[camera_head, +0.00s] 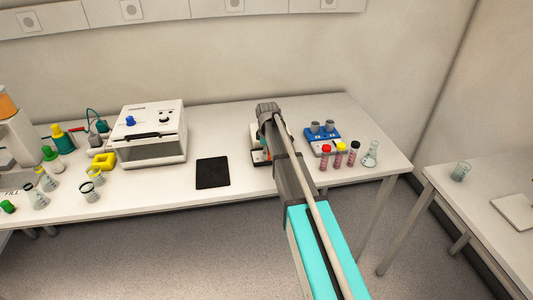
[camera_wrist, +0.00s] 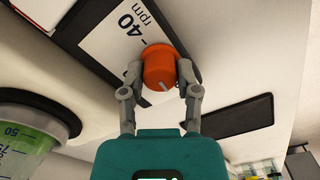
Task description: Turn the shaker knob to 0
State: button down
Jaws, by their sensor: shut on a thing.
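The orange-red shaker knob (camera_wrist: 158,66) sits on the front panel of the shaker, between the fingers of my gripper (camera_wrist: 161,76) in the wrist view. My gripper is shut on the knob, one finger on each side. A pale pointer mark shows on the knob's face. The shaker's white label panel (camera_wrist: 118,38) reads "40 rpm" beside the knob; other scale marks are hidden or out of view. In the head view the shaker (camera_head: 258,155) is mostly hidden behind my arm, and the knob is hidden there.
A container with green liquid (camera_wrist: 22,140) is close at the left of the wrist view. A black pad (camera_head: 213,173) lies left of the shaker. A white box-shaped device (camera_head: 152,150) stands further left. A blue device (camera_head: 323,136), capped tubes and a flask (camera_head: 371,155) stand right.

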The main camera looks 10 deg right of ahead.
jog(key=shift+w+n, duration=0.15)
jog(key=shift+n, duration=0.45)
jog(key=shift+a, duration=0.1)
jog(key=shift+c, duration=1.9)
grip_release()
jog(key=shift+o, duration=0.2)
jog(key=shift+r, duration=0.1)
